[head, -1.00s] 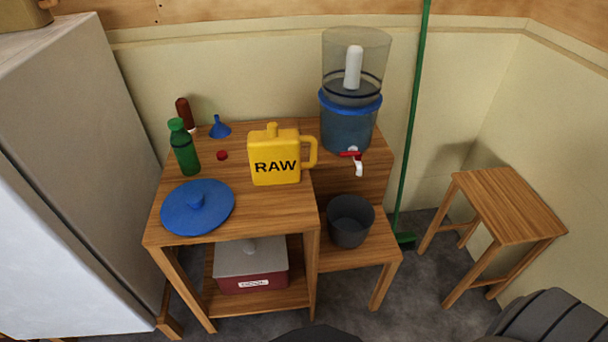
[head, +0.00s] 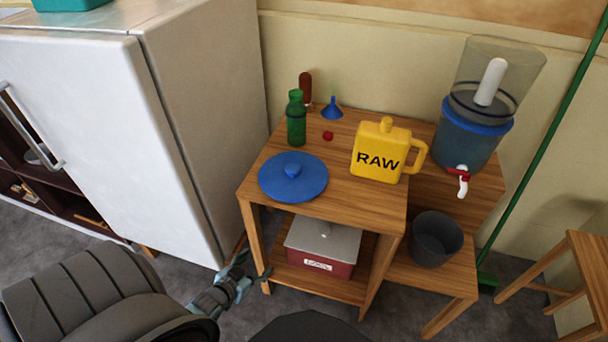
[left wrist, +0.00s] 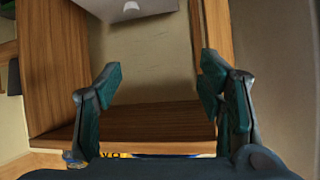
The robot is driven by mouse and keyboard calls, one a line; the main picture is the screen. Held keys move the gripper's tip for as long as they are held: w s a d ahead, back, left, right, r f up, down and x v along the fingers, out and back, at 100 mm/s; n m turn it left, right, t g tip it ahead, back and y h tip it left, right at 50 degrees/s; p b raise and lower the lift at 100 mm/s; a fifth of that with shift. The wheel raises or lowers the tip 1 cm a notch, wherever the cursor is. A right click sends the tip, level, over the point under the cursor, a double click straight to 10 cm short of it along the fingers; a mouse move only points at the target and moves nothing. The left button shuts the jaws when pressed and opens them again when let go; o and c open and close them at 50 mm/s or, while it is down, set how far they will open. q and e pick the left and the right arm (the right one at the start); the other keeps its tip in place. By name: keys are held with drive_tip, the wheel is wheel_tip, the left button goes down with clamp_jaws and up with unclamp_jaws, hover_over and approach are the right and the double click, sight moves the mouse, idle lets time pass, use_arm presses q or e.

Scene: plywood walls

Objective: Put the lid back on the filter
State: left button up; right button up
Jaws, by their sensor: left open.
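The lid (head: 293,176) is a flat blue disc with a knob. It lies knob up on the front left of the wooden table (head: 335,203). The filter (head: 470,135) stands at the right on a wooden surface, a blue lower tank with a clear upper chamber that has an open top and a white candle inside. My left gripper (head: 247,273) is low, beside the table's front left leg and well below the lid. In the left wrist view my left gripper (left wrist: 162,90) is open with nothing between its fingers. My right gripper is not in view.
A yellow RAW jug (head: 380,152) stands right of the lid. A green bottle (head: 296,120), brown bottle (head: 306,88), blue funnel (head: 332,108) and red cap (head: 328,135) stand behind it. A dark bucket (head: 436,240) is on the lower shelf. A white fridge (head: 110,100) is close left.

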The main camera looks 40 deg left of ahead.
sight(289, 172)
use_arm(q)
drive_tip(key=w+a+r+t, duration=0.1)
drive_tip(key=w+r+t, duration=0.3)
drive_tip(key=r, duration=0.5)
drive_tip(key=w+a+r+t, duration=0.1)
drive_tip(key=w+r+t, duration=0.1)
drive_tip(key=w+r, duration=0.5)
drive_tip(key=w+b, duration=0.1)
drive_tip(key=w, duration=0.1)
drive_tip(key=w+a+r+b, duration=0.1)
drive_tip(key=w, duration=0.1)
drive_tip(key=w+b, duration=0.2)
drive_tip(key=shift+w+a+r, duration=0.15)
drive_tip(key=shift+w+r, duration=0.15)
drive_tip(key=shift+w, duration=0.05)
drive_tip(key=w+b, duration=0.3)
drive_tip(key=w, duration=0.1)
drive_tip(key=shift+w+a+f+b, duration=0.1)
drive_tip(key=shift+w+a+b, duration=0.15)
drive_tip(key=shift+b, duration=0.1)
drive_tip(key=shift+w, duration=0.35)
drive_tip(key=shift+r, duration=0.25)
drive_tip(key=shift+r, duration=0.1)
drive_tip(key=c, duration=1.4)
